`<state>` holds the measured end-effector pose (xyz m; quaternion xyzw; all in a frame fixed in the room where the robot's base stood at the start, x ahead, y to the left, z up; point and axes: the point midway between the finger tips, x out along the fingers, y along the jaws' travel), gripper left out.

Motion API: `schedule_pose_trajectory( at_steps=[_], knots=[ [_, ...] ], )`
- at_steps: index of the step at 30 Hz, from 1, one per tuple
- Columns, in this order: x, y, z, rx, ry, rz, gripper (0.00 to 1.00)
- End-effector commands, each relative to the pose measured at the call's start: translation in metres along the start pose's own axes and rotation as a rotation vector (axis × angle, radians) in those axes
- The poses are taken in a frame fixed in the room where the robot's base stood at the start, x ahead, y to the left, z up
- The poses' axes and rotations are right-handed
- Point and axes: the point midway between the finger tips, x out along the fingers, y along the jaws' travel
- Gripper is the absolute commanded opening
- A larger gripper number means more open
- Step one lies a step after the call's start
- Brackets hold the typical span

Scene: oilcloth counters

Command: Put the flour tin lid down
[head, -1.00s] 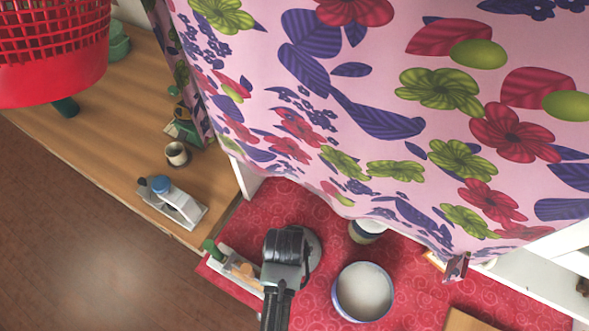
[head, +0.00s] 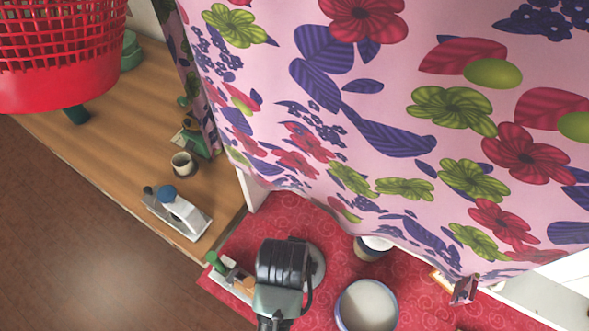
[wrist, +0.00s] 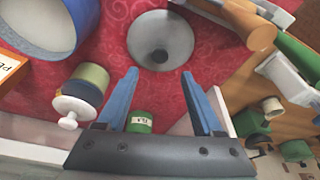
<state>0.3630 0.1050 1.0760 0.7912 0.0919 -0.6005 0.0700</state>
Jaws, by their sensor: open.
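The flour tin lid is a grey disc with a dark knob (wrist: 158,58). It lies on the red patterned cloth, beyond my fingertips and apart from them in the wrist view. In the head view its right edge (head: 318,264) shows beside my gripper, which hides the rest. My gripper (wrist: 160,73) is open, its two blue fingers spread with nothing held between them. A wide open tin with a blue-grey rim and pale inside, probably the flour tin (head: 367,306), stands right of the lid; it also shows at upper left in the wrist view (wrist: 40,22).
A jar with a white top (head: 372,247) stands behind, under the hanging floral cloth (head: 390,90). A green tin (wrist: 140,122) shows between my fingers, farther off. A wooden counter (head: 130,130) at left holds a plane-like tool (head: 177,213) and a cup (head: 184,163).

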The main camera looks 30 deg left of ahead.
Motion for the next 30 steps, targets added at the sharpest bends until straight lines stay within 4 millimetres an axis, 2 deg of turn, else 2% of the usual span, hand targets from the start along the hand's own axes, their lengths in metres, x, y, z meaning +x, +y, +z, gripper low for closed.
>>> schedule_pose_trajectory(
  at_steps=[4, 9, 30],
  knots=[
    [-0.023, 0.000, 0.000, 0.000, 0.002, 0.000, 0.68],
    [-0.038, 0.000, 0.000, 0.000, 0.000, 0.000, 0.68],
    [-0.041, 0.000, 0.001, 0.000, -0.002, 0.000, 0.68]
  ],
)
